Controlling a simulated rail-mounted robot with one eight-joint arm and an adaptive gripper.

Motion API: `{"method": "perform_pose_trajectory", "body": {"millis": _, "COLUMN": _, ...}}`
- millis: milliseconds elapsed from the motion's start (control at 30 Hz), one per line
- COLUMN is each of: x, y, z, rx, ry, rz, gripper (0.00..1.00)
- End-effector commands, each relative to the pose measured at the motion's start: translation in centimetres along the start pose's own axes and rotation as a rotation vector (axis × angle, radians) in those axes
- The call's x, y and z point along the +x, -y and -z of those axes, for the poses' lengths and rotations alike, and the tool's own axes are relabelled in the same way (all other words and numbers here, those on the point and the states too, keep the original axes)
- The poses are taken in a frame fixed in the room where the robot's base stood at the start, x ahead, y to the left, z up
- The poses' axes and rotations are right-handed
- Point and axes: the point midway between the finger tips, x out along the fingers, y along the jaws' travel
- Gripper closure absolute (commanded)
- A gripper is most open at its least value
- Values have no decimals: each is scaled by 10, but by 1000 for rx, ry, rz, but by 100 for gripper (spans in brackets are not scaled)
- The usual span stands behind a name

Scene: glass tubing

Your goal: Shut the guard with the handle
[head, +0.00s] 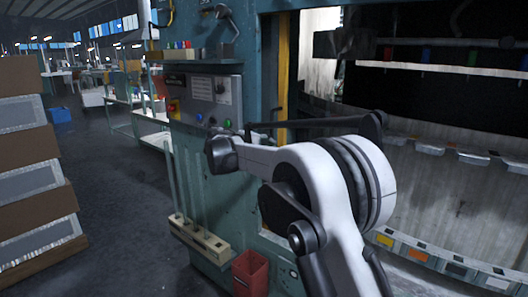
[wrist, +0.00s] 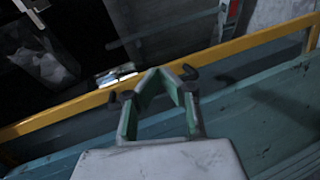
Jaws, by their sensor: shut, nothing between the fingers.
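The guard's yellow edge (head: 284,75) stands upright at the left side of the machine opening in the head view. In the wrist view a yellow bar (wrist: 80,107) runs slantwise across the picture behind my fingers. My gripper (wrist: 160,74) is shut, with its greenish fingers meeting in front of this bar. Two dark bent pieces, one left (wrist: 118,99) and one right (wrist: 190,74) of the fingers, look like ends of the handle. The handle's middle is hidden or unclear, and I cannot tell whether the fingers touch it. In the head view my arm hides the fingers.
A control panel (head: 208,98) with buttons is on the teal machine front. Below it are a rack of upright glass rods (head: 200,238) and a red bin (head: 250,272). Stacked boxes (head: 35,190) stand at far left. The floor (head: 120,200) between them is clear.

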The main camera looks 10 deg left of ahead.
Motion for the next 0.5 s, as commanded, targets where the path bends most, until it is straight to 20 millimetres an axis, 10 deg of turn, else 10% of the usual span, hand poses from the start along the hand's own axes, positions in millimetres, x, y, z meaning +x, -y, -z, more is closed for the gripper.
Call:
{"method": "perform_pose_trajectory", "body": {"millis": 200, "x": -18, "y": 47, "z": 67, "rx": -64, "ry": -34, "rz": -136, "gripper": 100}}
{"method": "perform_pose_trajectory", "body": {"millis": 500, "x": -39, "y": 84, "z": 106, "rx": -103, "ry": -57, "rz": -243, "gripper": 100}}
